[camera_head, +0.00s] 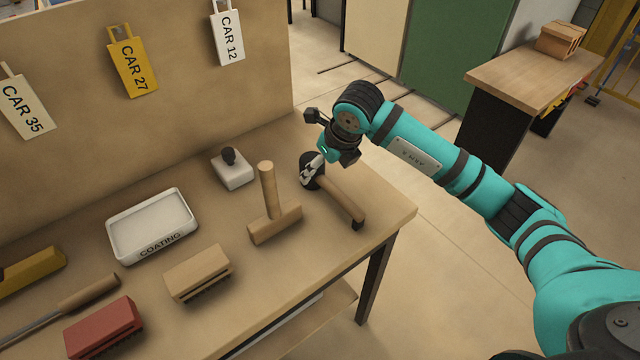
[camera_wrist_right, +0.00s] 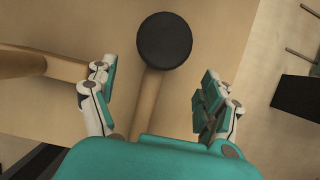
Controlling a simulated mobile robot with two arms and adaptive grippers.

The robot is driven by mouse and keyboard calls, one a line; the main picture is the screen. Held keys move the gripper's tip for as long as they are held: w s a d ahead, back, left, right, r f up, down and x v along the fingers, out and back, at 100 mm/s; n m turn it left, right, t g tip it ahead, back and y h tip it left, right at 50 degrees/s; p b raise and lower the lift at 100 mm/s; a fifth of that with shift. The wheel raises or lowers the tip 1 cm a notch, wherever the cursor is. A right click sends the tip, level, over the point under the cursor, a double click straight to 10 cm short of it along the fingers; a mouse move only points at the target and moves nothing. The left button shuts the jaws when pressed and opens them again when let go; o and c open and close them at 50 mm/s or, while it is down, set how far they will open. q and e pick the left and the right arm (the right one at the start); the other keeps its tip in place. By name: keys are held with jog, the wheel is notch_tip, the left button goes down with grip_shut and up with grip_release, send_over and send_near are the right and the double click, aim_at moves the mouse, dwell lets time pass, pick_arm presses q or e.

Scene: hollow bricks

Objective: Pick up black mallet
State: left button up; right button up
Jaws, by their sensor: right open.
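The black mallet lies near the right end of the workbench, with a round black head and a wooden handle (camera_head: 343,199) pointing toward the front edge. In the right wrist view its black head (camera_wrist_right: 164,41) is at the top centre, and its handle runs down between the fingers. My right gripper (camera_head: 316,163) is over the head end, partly covering it in the head view. In the wrist view the right gripper (camera_wrist_right: 156,74) is open, one finger on each side of the handle, with gaps on both sides. My left gripper is not in view.
A wooden mallet (camera_head: 275,222) stands handle-up just left of the black mallet. A white block with a dark knob (camera_head: 232,172), a coating tray (camera_head: 152,226) and brushes (camera_head: 199,275) are farther left. The bench's right edge (camera_head: 400,222) is close.

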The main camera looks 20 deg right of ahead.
aim_at(322, 176)
jog(key=b+x, duration=0.1)
jog(key=x, duration=0.1)
jog(key=s+b+x, duration=0.1)
jog(key=b+x, duration=0.1)
jog(key=x, duration=0.1)
jog(key=shift+f, duration=0.25)
jog(key=shift+c, duration=1)
grip_shut()
